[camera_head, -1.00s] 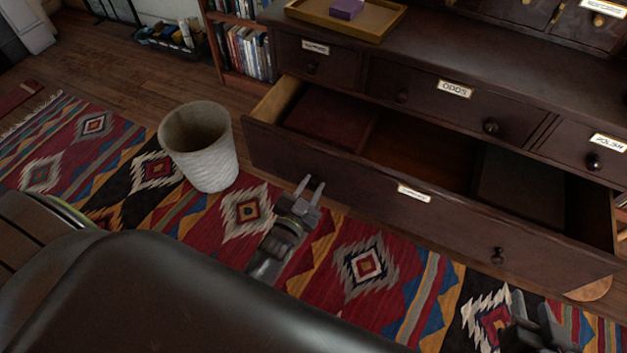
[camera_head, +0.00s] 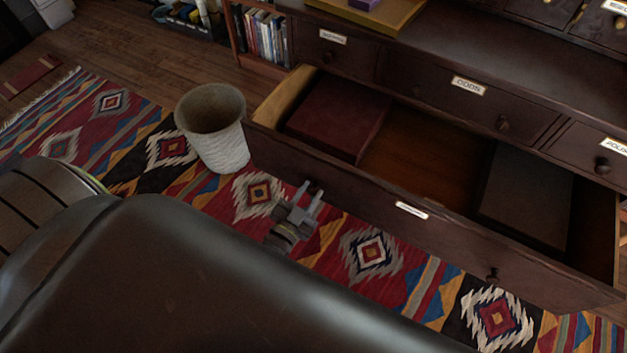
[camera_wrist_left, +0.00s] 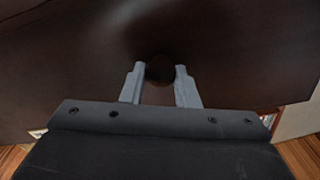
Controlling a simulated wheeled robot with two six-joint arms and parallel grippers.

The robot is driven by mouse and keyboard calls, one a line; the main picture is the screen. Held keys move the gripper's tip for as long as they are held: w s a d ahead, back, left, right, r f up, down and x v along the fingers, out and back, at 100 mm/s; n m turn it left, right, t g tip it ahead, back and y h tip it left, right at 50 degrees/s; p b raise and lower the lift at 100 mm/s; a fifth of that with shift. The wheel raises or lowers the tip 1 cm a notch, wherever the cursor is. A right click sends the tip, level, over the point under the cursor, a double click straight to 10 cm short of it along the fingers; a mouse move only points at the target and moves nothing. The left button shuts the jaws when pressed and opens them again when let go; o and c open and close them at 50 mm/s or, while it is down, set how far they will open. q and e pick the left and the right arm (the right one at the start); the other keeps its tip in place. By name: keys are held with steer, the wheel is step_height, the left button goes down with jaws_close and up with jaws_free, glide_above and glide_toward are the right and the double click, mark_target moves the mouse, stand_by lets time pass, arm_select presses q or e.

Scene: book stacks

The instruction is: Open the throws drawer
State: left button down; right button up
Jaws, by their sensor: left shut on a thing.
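The wide lower drawer (camera_head: 360,192) of the dark wooden cabinet stands well out, its inside showing from above. Its small white label (camera_head: 411,210) is too small to read. My left gripper (camera_head: 311,190) is at the left part of the drawer front. In the left wrist view, its two grey fingers are on either side of a round dark knob (camera_wrist_left: 160,69) and shut on it. A second knob (camera_head: 492,275) on the right of the drawer front is free. My right gripper is not in view.
In the drawer lie a dark red box (camera_head: 338,117) and a dark grey box (camera_head: 525,196). A white wastebasket (camera_head: 222,148) stands close to the drawer's left corner. A patterned rug (camera_head: 372,252) covers the floor in front. Closed drawers labelled ODDS (camera_head: 468,86) and POLISH are above.

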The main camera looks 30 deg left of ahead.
arm_select(q)
steer(key=s+p, duration=0.1)
steer(key=s, duration=0.3)
steer(key=shift+s+a, duration=0.1)
steer(key=shift+s, duration=0.1)
steer(key=shift+s+p, duration=0.35)
steer(key=shift+s, duration=0.4)
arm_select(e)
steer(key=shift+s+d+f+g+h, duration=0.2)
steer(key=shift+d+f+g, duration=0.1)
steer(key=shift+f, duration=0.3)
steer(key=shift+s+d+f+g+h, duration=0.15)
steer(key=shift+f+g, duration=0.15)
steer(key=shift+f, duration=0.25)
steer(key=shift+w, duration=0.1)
arm_select(q)
steer(key=c, duration=1.1)
jaws_free()
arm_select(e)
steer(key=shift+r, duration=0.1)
arm_select(q)
steer(key=s, duration=1.1)
steer(key=s+p, duration=0.1)
steer(key=s, duration=0.5)
steer(key=shift+s+a, duration=0.2)
steer(key=shift+a, duration=0.1)
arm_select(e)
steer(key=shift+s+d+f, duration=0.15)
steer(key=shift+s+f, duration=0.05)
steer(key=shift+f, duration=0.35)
